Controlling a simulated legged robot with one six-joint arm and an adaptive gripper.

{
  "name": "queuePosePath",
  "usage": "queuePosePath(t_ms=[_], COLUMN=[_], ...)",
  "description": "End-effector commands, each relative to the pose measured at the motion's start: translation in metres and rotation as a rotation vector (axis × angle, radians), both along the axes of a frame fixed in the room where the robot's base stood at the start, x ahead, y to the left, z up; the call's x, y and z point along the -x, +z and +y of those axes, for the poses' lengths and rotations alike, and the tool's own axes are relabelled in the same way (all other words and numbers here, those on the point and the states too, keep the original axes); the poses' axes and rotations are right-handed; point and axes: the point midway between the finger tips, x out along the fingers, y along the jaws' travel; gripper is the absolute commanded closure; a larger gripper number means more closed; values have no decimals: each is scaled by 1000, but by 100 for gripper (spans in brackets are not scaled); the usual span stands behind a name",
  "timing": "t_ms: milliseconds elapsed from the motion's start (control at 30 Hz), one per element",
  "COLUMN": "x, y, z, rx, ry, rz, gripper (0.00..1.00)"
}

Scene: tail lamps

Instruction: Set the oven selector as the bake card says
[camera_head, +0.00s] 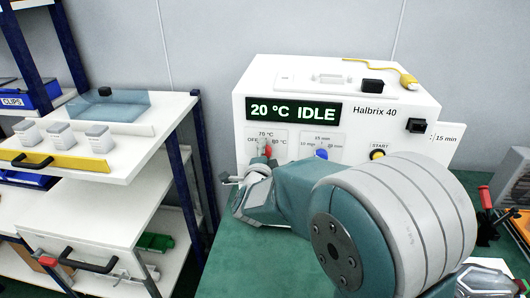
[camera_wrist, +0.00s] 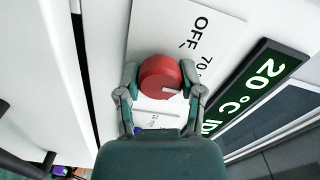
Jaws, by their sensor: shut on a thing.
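The white oven (camera_head: 290,170) marked Halbrix 40 stands on the green bench, its display (camera_head: 293,111) reading 20 °C IDLE. Its red selector knob (camera_head: 267,151) has a scale with OFF at left, 70 °C on top and a partly legible °C label at right. My gripper (camera_head: 252,172) is shut on this knob; the wrist view shows one finger on each side of the red knob (camera_wrist: 158,78). Its white mark points lower right there, away from OFF; the exact setting cannot be told. A white card (camera_head: 443,140) at the oven's right side shows "15 min"; the rest is hidden.
A blue knob (camera_head: 321,154) with a minutes scale and a yellow START button (camera_head: 377,154) sit right of the selector, close to my arm. A shelf cart (camera_head: 150,120) stands at left.

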Motion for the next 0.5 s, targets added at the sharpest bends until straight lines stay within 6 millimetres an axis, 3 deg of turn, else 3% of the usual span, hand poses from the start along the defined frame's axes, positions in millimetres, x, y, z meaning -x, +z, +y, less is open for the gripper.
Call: queuePosePath(t_ms=[233, 267, 300, 333, 500], x=[1, 1, 1, 1, 1], y=[-7, -7, -7, -6, -4], z=[1, 0, 0, 0, 0], rx=[3, 3, 3, 2, 2], ry=[2, 2, 2, 2, 1], rz=[16, 16, 16, 15, 9], gripper=[98, 41, 24, 15, 15])
